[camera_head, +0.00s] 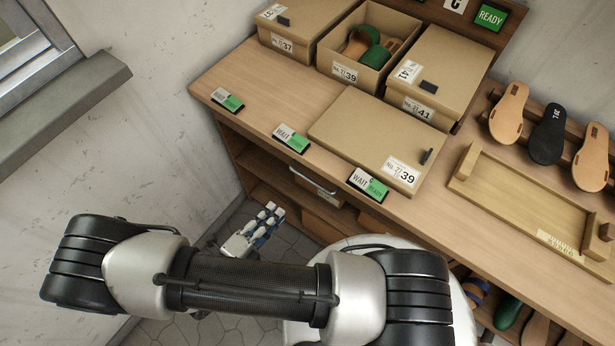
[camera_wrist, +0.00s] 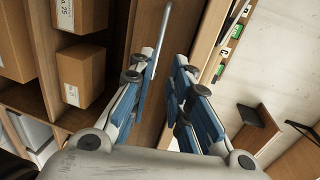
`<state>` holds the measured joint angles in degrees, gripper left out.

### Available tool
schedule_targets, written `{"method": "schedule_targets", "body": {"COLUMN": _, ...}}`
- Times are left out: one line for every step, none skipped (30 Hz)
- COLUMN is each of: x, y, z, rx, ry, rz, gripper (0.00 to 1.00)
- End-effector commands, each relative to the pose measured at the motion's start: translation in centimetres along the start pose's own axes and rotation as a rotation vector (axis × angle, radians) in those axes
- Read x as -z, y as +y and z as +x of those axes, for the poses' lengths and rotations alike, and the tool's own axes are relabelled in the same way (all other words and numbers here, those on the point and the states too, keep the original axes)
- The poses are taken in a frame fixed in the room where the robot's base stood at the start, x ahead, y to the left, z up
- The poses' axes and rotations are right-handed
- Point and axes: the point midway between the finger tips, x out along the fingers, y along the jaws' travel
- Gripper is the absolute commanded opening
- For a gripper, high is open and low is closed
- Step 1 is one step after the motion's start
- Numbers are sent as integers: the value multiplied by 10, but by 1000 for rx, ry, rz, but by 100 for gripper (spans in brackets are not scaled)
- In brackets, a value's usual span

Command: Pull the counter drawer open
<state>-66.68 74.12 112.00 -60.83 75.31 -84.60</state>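The counter drawer (camera_wrist: 186,22) is a wooden front under the counter top and appears shut. Its silver bar handle (camera_head: 313,182) shows below the counter's front edge, and also at the top middle of the wrist view (camera_wrist: 169,18). My gripper (camera_head: 274,211) is in front of the counter, left of and lower than the handle in the head view. In the wrist view my gripper (camera_wrist: 165,62) has its blue-padded fingers apart, with nothing held. The handle's near end appears close to the left fingertip; I cannot tell if they touch.
The counter top (camera_head: 240,123) carries shoe boxes (camera_head: 345,140), wait/ready cards (camera_head: 291,138), a wooden tray (camera_head: 520,205) and sandal soles (camera_head: 547,134). Open shelves with cardboard boxes (camera_wrist: 80,75) lie below. A wall and window sill (camera_head: 70,110) stand left.

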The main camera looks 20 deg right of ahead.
Motion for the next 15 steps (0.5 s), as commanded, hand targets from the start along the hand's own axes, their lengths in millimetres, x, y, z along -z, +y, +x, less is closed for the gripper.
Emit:
{"method": "schedule_targets", "body": {"x": 1, "y": 1, "z": 10, "rx": 1, "ry": 6, "rz": 0, "gripper": 18}}
{"method": "schedule_targets", "body": {"x": 2, "y": 1, "z": 16, "rx": 1, "ry": 7, "rz": -1, "gripper": 18}}
{"method": "schedule_targets", "body": {"x": 2, "y": 1, "z": 24, "rx": 1, "ry": 9, "rz": -1, "gripper": 18}}
{"method": "schedule_targets", "body": {"x": 2, "y": 1, "z": 30, "rx": 1, "ry": 8, "rz": 1, "gripper": 18}}
{"method": "schedule_targets", "body": {"x": 2, "y": 1, "z": 37, "rx": 1, "ry": 10, "rz": 0, "gripper": 18}}
{"method": "schedule_targets", "body": {"x": 3, "y": 1, "z": 46, "rx": 0, "ry": 10, "rz": 0, "gripper": 18}}
{"method": "schedule_targets", "body": {"x": 2, "y": 1, "z": 53, "rx": 0, "ry": 9, "rz": 1, "gripper": 18}}
{"method": "schedule_targets", "body": {"x": 2, "y": 1, "z": 60, "rx": 0, "ry": 11, "rz": 1, "gripper": 18}}
{"method": "schedule_targets", "body": {"x": 3, "y": 1, "z": 68, "rx": 0, "ry": 11, "rz": 1, "gripper": 18}}
{"method": "schedule_targets", "body": {"x": 3, "y": 2, "z": 75, "rx": -1, "ry": 10, "rz": 2, "gripper": 18}}
{"method": "schedule_targets", "body": {"x": 3, "y": 2, "z": 82, "rx": -1, "ry": 11, "rz": 2, "gripper": 18}}
{"method": "schedule_targets", "body": {"x": 3, "y": 2, "z": 91, "rx": -1, "ry": 12, "rz": 2, "gripper": 18}}
{"method": "schedule_targets", "body": {"x": 3, "y": 2, "z": 97, "rx": -1, "ry": 11, "rz": 2, "gripper": 18}}
{"method": "schedule_targets", "body": {"x": 3, "y": 2, "z": 104, "rx": -2, "ry": 11, "rz": 3, "gripper": 18}}
{"method": "schedule_targets", "body": {"x": 3, "y": 2, "z": 112, "rx": -2, "ry": 11, "rz": 3, "gripper": 18}}
